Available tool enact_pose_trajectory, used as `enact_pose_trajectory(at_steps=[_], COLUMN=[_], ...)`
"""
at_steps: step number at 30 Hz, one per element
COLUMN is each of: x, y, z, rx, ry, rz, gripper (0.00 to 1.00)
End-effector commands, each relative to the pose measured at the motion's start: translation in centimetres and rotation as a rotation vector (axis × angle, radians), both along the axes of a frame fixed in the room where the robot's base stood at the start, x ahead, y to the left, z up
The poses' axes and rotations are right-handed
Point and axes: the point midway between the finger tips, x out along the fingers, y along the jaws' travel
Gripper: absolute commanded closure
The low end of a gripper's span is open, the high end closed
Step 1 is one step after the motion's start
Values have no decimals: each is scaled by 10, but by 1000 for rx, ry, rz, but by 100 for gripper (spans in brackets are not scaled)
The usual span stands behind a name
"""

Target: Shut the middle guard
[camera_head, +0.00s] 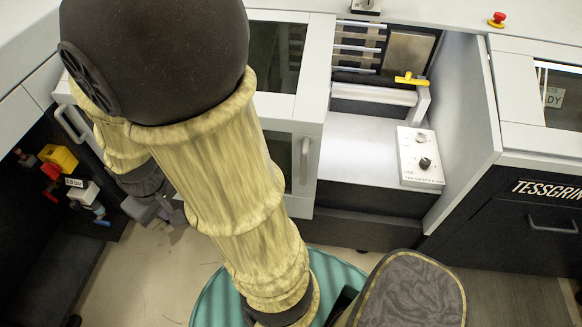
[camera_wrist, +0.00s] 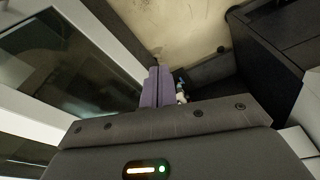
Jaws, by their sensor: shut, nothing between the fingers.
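A white-framed guard with dark windows (camera_head: 312,95) stands left of the open bay at the centre of the machine. A vertical grey handle (camera_head: 304,160) shows on its lower part. My arm hides much of its left side, and I cannot tell for sure how far it stands open. My gripper (camera_head: 160,218) is low on the left, beyond my arm. Its two fingers (camera_wrist: 156,88) are together and empty in the wrist view. A white-framed dark window (camera_wrist: 65,60) lies left of the fingers there, apart from them as far as I can see.
The open bay holds rollers (camera_head: 358,45), a yellow lever (camera_head: 410,79) and a control box (camera_head: 420,157) with knobs. A dark recess at left holds a yellow fitting (camera_head: 60,157). A handled cabinet (camera_head: 515,215) stands right. Bare floor (camera_head: 165,270) shows below my gripper.

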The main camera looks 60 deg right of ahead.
Motion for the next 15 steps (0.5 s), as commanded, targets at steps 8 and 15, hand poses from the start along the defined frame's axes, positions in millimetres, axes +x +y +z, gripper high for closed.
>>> enact_pose_trajectory(at_steps=[8,15], x=[25,25], y=[-77,-164], z=[-32,-68], rx=[-118,-209], ry=[245,518], rz=[134,282], gripper=[100,100])
